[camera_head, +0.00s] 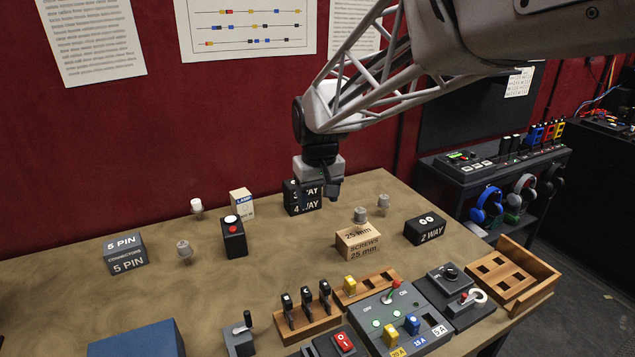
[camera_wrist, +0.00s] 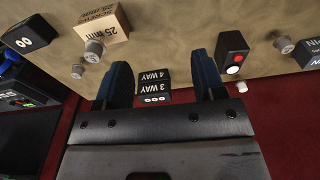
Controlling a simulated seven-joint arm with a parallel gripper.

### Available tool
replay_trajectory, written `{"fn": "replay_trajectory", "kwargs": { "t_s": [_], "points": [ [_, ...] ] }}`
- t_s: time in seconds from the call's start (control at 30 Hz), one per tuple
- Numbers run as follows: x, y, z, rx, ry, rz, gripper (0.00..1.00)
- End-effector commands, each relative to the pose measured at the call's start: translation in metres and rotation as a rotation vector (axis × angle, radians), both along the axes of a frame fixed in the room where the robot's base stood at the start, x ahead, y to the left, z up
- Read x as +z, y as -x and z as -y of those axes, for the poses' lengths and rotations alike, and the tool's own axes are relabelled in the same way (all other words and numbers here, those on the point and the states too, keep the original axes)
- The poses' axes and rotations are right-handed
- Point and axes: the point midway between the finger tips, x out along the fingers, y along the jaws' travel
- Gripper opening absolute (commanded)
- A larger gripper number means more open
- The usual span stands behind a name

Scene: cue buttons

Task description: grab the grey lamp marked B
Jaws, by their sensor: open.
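Three small grey lamps stand on the bench: one at the left (camera_head: 184,250), one just behind the screws box (camera_head: 360,214), and one further right (camera_head: 383,202). The wrist view shows the screws-box lamp (camera_wrist: 93,50), the one beyond it (camera_wrist: 77,71) and the left one (camera_wrist: 285,43). No letter B is readable on any of them. A white lamp (camera_head: 197,207) stands at the back left. My gripper (camera_head: 333,190) is open and empty, above the bench by the 3 way/4 way box, left of the two right-hand lamps. Its fingers (camera_wrist: 162,80) show apart in the wrist view.
The black 3 way/4 way box (camera_head: 303,197) stands by my gripper. The screws box (camera_head: 358,242) and 2 way box (camera_head: 425,229) flank the right lamps. A black button box (camera_head: 234,238) and 5 pin box (camera_head: 126,254) are left. A control panel (camera_head: 404,315) is in front.

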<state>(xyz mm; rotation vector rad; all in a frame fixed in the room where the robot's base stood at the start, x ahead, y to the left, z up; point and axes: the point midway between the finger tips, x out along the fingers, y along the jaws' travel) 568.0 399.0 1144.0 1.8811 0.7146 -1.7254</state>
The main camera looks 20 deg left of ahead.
Motion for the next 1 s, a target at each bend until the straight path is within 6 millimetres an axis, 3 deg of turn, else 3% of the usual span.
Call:
{"fn": "replay_trajectory", "kwargs": {
  "t_s": [0.03,0.37,0.7,0.83,1.0],
  "points": [
    [-0.007,-0.001,-0.023,0.029,0.004,-0.006,0.63],
    [-0.047,0.006,-0.155,0.195,0.025,-0.031,0.63],
    [-0.101,0.044,-0.288,0.360,0.049,-0.054,0.63],
    [-0.117,0.059,-0.323,0.405,0.054,-0.059,0.63],
    [-0.129,0.071,-0.347,0.436,0.059,-0.063,0.63]
  ]
}}
